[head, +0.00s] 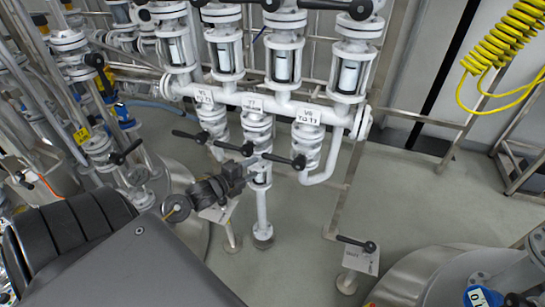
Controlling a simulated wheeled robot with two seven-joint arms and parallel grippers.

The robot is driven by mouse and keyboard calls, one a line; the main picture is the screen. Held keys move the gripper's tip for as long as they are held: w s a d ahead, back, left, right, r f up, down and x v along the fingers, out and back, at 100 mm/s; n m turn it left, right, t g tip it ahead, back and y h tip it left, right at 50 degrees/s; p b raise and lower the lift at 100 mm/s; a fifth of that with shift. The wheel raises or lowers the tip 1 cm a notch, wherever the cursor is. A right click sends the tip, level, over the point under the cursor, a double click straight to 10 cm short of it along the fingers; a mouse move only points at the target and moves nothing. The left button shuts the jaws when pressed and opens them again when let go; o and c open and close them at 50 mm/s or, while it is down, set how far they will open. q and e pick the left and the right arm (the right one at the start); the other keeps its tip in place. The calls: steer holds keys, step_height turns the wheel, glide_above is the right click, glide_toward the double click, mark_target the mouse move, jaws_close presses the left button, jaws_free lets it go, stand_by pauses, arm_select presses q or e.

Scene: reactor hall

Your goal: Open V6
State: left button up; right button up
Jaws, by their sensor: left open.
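My left gripper (240,174) is dark and open, just below the white manifold's lower row of valves. Its tips are near the middle valve's black lever (236,148); I cannot tell whether they touch. White tags hang above three valves: a left tag (204,96), a middle tag (252,103) and a right tag (307,116). Their print is small; the right one may read V6, but I cannot be sure. The right valve (308,146) has a black lever (284,160) pointing left. The left valve's lever (189,136) also points left. My right gripper is out of view.
Upper valves with glass sections (283,62) stand above the white horizontal pipe (265,103). Piping and another lever (126,152) crowd the left. Grey floor (405,190) is free at right. A yellow coiled hose (503,40) hangs at upper right.

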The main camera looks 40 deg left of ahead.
mark_target(270, 159)
arm_select(q)
steer(key=w+b, duration=0.1)
steer(key=w, duration=0.1)
steer(key=w+f+b, duration=0.1)
steer(key=w+b, duration=0.1)
steer(key=w, duration=0.1)
steer(key=w+b, duration=0.1)
steer(key=w, duration=0.1)
steer(key=shift+w+d+f+b, duration=0.25)
steer(key=shift+f+b, duration=0.05)
steer(key=shift+f, duration=0.1)
steer(key=shift+w+f+b, duration=0.15)
steer(key=shift+w+b, duration=0.35)
steer(key=shift+w, duration=0.55)
steer(key=shift+w+d, duration=0.1)
steer(key=shift+w, duration=0.45)
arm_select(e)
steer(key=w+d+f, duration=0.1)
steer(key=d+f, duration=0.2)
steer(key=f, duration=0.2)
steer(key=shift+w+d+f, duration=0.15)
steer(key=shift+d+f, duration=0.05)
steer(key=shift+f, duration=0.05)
arm_select(q)
steer(key=shift+c, duration=0.6)
jaws_close()
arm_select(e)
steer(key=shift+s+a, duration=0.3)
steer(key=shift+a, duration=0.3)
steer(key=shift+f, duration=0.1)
